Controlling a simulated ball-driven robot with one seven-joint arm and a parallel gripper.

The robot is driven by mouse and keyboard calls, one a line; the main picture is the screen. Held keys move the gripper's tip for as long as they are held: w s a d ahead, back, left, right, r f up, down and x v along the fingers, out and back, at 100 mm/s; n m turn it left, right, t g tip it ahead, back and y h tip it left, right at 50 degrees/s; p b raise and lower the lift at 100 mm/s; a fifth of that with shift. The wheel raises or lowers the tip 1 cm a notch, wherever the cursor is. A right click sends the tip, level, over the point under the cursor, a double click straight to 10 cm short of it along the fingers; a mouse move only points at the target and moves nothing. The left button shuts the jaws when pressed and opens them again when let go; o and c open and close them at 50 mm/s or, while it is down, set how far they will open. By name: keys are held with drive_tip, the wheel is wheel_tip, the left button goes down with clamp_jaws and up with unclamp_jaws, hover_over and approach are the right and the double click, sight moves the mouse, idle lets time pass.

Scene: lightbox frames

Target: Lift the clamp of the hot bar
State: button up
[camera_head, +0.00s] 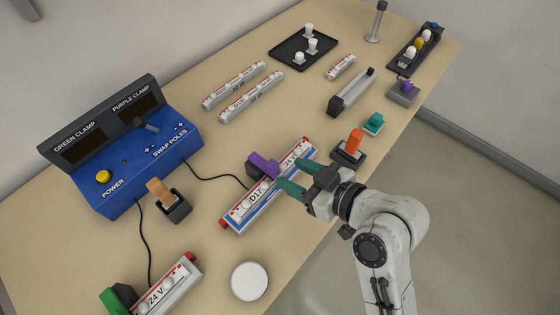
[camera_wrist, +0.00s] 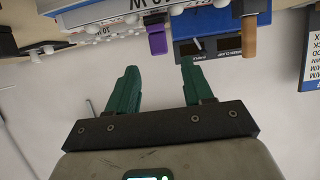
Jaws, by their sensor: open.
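A purple clamp (camera_head: 264,165) sits on the far side of a white bar (camera_head: 240,212) marked D17 and 24 V, near the bar's middle. A cable joins it to the blue power box. In the wrist view, the purple clamp (camera_wrist: 157,42) shows beyond and between my fingertips. A green clamp (camera_head: 113,301) sits at the left end of another 24 V bar (camera_head: 178,284) in the lower left. My gripper (camera_head: 278,174) has teal fingers, spread apart and empty, close to the right of the purple clamp. I cannot tell whether they touch the bar. It also shows in the wrist view (camera_wrist: 160,70).
The blue power box (camera_head: 150,165) with two dark displays stands at the left. A wooden-handled tool (camera_head: 160,192) in a dark holder, a white disc (camera_head: 249,281) and an orange-topped piece (camera_head: 354,143) surround the bar. Spare bars (camera_head: 251,95) lie farther back.

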sight(275, 166)
drive_tip(key=p+x, duration=0.1)
drive_tip(key=x, duration=0.6)
drive_tip(key=shift+w+a+f, duration=0.1)
drive_tip(key=shift+a+f, duration=0.05)
clamp_jaws()
idle(0.4)
